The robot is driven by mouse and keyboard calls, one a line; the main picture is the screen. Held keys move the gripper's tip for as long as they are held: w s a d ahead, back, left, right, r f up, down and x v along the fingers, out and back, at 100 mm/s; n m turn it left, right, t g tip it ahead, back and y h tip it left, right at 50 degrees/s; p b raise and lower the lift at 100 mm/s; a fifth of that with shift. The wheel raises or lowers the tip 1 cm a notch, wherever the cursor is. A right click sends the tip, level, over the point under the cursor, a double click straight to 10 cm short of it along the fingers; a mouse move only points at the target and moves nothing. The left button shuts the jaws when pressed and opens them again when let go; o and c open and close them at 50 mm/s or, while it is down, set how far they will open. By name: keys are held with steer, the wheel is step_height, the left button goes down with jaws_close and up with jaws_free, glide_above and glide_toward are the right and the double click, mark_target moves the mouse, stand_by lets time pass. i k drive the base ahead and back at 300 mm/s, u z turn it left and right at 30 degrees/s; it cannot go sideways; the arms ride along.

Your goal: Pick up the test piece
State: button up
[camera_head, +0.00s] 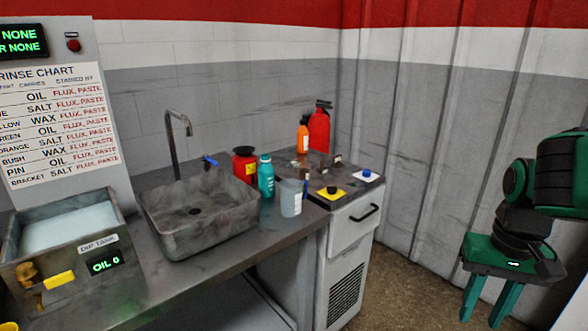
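I cannot tell for certain which thing is the test piece. A small dark piece (332,190) lies on a yellow square pad (326,195) on the cabinet top. A small blue piece (367,172) sits on a white pad (368,178) behind it to the right. My gripper (482,318) is at the lower right, pointing down over the floor. Its two green fingers stand apart with nothing visible between them. It is well to the right of the cabinet and touches nothing.
A grey sink (200,225) with a tap (172,140) is set on the bench. A teal bottle (266,178), red container (244,163) and translucent beaker (291,198) stand beside it. A dip tank (120,225) is at left. A fire extinguisher (319,128) and orange bottle (303,135) stand behind.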

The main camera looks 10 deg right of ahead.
mark_target(292, 164)
steer(key=k, duration=1)
steer(key=z, duration=1.05)
steer(key=i, duration=2.5)
steer(key=u, duration=0.95)
steer(key=i, duration=1.05)
steer(key=u, duration=0.9)
